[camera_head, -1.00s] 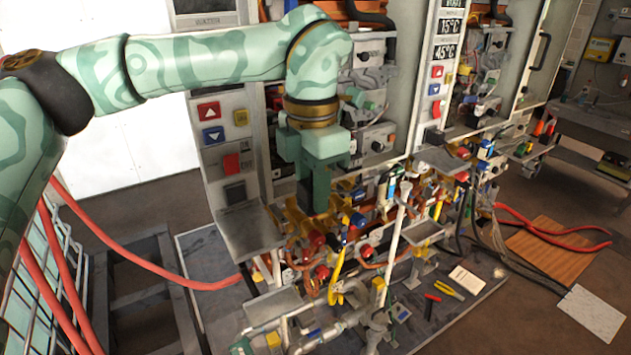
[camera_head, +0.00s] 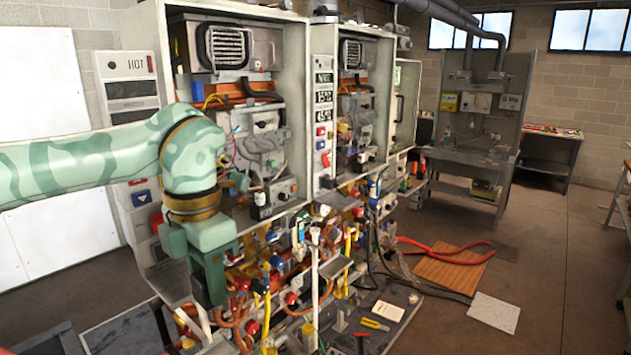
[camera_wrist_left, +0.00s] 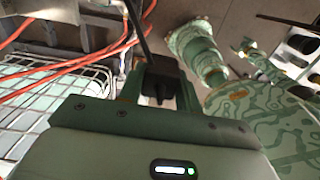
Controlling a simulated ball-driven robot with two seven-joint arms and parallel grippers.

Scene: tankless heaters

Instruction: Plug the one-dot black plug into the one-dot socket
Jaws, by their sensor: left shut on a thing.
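My left gripper (camera_head: 208,285) hangs fingers down in front of the left heater cabinet in the head view. In the left wrist view the same gripper (camera_wrist_left: 158,92) is shut on a black plug (camera_wrist_left: 160,80), with a dark cord running up from it. The plug's dots cannot be made out. In the head view the plug is hidden by the fingers. I cannot pick out the one-dot socket among the small fittings. My right gripper does not show.
Open heater cabinets (camera_head: 305,120) stand behind the gripper. Crowded pipes and valves (camera_head: 290,290) lie below and to its right. A wire basket (camera_wrist_left: 45,95) and red hoses (camera_wrist_left: 75,65) show in the left wrist view. Bare floor (camera_head: 570,270) lies at the right.

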